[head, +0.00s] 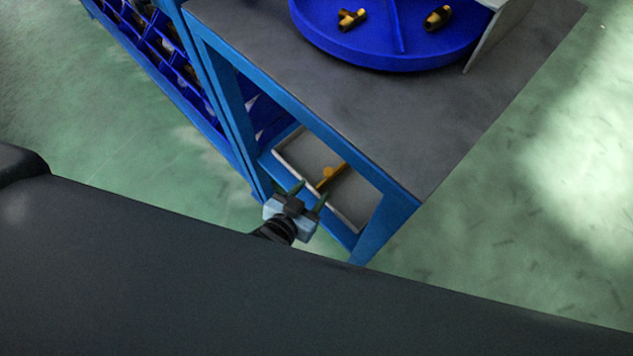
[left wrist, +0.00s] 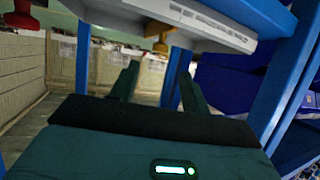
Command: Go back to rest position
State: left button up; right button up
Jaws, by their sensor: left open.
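My left gripper (head: 308,190) is open and empty. In the head view it is at the open side of the blue stand, just in front of a light grey tray (head: 350,212) on the lower level. A brass-coloured part (head: 331,177) lies in that tray, beyond the fingertips. In the left wrist view my two dark green fingers (left wrist: 155,82) stand apart with nothing between them. A brass-coloured part (left wrist: 159,33) shows above and between them, by the pale tray (left wrist: 215,25). My right gripper is in neither view.
The blue stand (head: 391,222) has a grey top (head: 400,110) with a blue round tray (head: 350,52) holding brass fittings. A rack of blue bins (head: 165,55) stands at the left. Green floor (head: 500,230) is clear at the right. A red part (left wrist: 22,14) shows in the left wrist view.

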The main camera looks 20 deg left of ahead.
pick_arm(q)
jog(key=shift+s+a+r, duration=0.1)
jog(key=shift+s+r, duration=0.05)
jog(key=shift+s, duration=0.2)
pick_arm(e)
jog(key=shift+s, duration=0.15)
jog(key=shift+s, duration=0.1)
